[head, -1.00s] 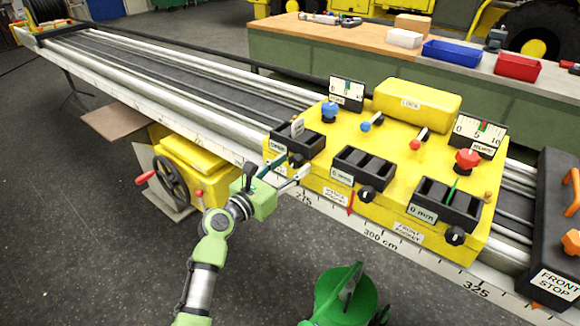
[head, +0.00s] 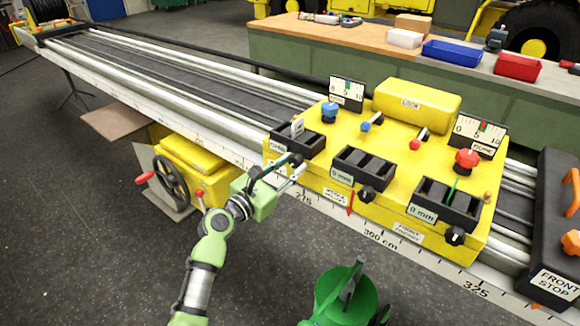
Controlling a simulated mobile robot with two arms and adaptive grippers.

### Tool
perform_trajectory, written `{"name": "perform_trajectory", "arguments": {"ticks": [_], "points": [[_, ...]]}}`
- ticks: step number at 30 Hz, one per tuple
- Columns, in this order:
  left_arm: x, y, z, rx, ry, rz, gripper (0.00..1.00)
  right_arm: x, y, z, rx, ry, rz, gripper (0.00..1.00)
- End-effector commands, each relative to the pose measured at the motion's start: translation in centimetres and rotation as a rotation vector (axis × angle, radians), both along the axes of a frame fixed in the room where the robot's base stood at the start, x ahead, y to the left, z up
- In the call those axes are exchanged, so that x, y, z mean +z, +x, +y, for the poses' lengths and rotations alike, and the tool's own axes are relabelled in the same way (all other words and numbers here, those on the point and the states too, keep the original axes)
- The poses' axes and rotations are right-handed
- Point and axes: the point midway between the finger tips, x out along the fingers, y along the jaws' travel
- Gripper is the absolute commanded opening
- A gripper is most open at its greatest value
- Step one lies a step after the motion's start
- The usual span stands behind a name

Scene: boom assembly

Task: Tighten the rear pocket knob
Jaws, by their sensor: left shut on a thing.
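The yellow carriage (head: 330,185) sits on the long rail and carries three black pockets along its front. The rear pocket (head: 312,143) is the leftmost one, with a small upright tab in it. Its small dark knob is at the carriage's front face, mostly hidden by my fingers. The other two pockets have black knobs in plain view, the middle knob (head: 367,193) and the right knob (head: 455,236). My right gripper is out of view.
A black front stop (head: 556,215) with orange handles stands at the rail's right end. A handwheel (head: 170,183) with red knobs is below the rail at left. A workbench (head: 365,40) with blue and red bins is behind.

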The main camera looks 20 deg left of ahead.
Motion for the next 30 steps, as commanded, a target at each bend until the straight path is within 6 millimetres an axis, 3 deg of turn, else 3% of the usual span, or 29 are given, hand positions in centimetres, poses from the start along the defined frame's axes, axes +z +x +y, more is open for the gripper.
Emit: {"name": "perform_trajectory", "arguments": {"ticks": [30], "points": [[0.0,0.0,0.1,-0.002,0.905,-0.328,0.07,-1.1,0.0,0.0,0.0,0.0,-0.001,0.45]]}}
